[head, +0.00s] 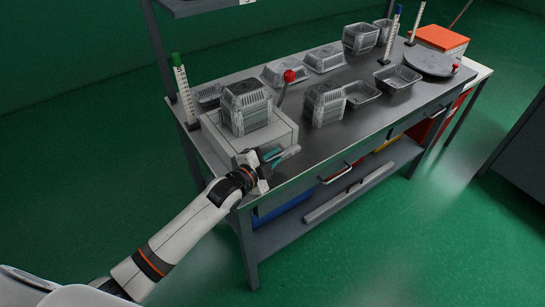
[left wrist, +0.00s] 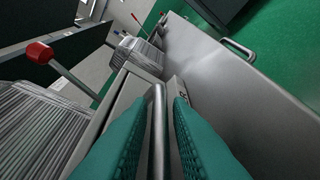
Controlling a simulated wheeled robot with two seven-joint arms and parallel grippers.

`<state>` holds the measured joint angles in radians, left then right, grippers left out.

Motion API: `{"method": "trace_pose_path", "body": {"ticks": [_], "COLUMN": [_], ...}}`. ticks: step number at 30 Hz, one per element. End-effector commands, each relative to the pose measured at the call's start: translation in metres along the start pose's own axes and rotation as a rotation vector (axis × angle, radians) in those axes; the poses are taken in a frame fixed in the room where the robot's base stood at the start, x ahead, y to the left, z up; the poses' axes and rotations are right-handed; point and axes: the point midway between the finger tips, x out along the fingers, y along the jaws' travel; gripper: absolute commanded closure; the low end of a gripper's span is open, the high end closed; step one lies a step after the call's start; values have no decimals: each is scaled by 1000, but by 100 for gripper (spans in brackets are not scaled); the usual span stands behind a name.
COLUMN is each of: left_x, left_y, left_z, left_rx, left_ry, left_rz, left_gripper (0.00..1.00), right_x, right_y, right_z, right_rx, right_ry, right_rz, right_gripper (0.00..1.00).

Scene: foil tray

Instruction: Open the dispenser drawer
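The dispenser (head: 222,143) is a pale box at the near left end of the table, with a stack of foil trays (head: 245,108) on top. My left gripper (head: 287,155) is at its front, above the table's front edge. In the left wrist view, a metal bar handle (left wrist: 158,125) lies lengthwise between the two teal fingers (left wrist: 160,110). Narrow gaps show beside the bar, so the fingers look open around it rather than clamped. The drawer front behind the handle is mostly hidden by the fingers. My right gripper is in neither view.
A red-knobbed lever (head: 289,76) rises beside the dispenser, and another foil tray stack (head: 323,104) stands to its right. Loose foil trays (head: 397,78) lie further along. Table drawers with bar handles (head: 338,173) are under the tabletop edge. The green floor in front is clear.

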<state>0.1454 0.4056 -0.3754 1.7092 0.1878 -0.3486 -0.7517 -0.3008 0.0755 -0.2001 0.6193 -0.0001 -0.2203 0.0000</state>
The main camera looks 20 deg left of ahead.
Motion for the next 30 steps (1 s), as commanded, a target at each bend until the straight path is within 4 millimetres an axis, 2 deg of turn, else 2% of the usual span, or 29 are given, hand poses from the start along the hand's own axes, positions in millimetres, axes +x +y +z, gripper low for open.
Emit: {"method": "trace_pose_path", "body": {"ticks": [2, 6, 17, 23, 30], "left_x": [0, 0, -2, -10, -28], "left_y": [0, 0, -2, -14, -44], "left_z": [0, 0, 3, 22, 62], "left_rx": [0, 0, -3, -7, -9], "left_ry": [0, 0, -1, -1, 0], "left_rz": [0, 0, -1, -3, -3], "left_gripper": [82, 100, 100, 100, 100], "right_x": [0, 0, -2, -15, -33], "right_y": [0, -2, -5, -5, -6], "right_z": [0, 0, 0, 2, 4], "right_rx": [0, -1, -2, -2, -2], "right_ry": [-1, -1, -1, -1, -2], "right_rz": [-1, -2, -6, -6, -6], "right_gripper": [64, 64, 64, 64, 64]}}
